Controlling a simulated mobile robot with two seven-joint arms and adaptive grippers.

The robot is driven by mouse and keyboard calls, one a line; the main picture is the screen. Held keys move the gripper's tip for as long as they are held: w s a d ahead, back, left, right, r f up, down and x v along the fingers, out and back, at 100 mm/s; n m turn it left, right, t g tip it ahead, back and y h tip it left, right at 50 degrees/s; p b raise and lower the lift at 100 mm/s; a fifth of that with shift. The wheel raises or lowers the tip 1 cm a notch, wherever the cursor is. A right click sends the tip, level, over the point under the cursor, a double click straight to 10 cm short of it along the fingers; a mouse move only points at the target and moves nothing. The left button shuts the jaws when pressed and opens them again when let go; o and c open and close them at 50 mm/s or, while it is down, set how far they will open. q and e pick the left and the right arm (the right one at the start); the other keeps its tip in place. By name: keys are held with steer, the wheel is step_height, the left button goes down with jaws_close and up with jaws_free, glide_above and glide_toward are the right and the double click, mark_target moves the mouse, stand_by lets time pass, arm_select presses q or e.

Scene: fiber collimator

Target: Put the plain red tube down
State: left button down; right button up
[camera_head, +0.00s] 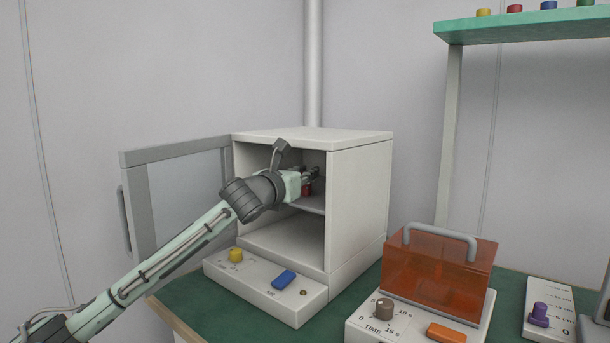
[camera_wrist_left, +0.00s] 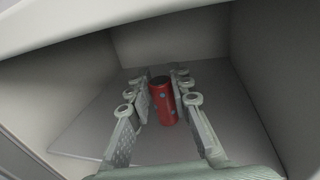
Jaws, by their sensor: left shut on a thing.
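A red tube (camera_wrist_left: 164,103) with a dark top and blue-grey spots is between the fingers of my left gripper (camera_wrist_left: 160,98). It does not look plain in the left wrist view. The gripper is shut on it, inside the open white cabinet. In the head view the gripper (camera_head: 308,178) is over the cabinet's inner shelf (camera_head: 312,204), and a little of the red tube (camera_head: 307,190) shows. The tube is about upright; I cannot tell whether its base touches the shelf. My right gripper is not in view.
The cabinet (camera_head: 360,200) has its glazed door (camera_head: 185,190) swung open to the left. An orange-covered box (camera_head: 435,275) stands to the right. A green shelf (camera_head: 530,25) is at upper right.

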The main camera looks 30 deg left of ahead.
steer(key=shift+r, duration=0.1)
arm_select(q)
steer(key=shift+f, duration=0.1)
steer(key=c, duration=1.4)
jaws_free()
steer(key=shift+o, duration=0.2)
steer(key=shift+s+d+f, duration=0.1)
steer(key=shift+s, duration=1.05)
steer(key=s+d+b, duration=0.1)
steer(key=s+b, duration=0.2)
steer(key=s, duration=0.6)
steer(key=shift+s+d+r+b, duration=0.2)
steer(key=shift+s+d+b, duration=0.05)
steer(key=shift+s+b, duration=0.1)
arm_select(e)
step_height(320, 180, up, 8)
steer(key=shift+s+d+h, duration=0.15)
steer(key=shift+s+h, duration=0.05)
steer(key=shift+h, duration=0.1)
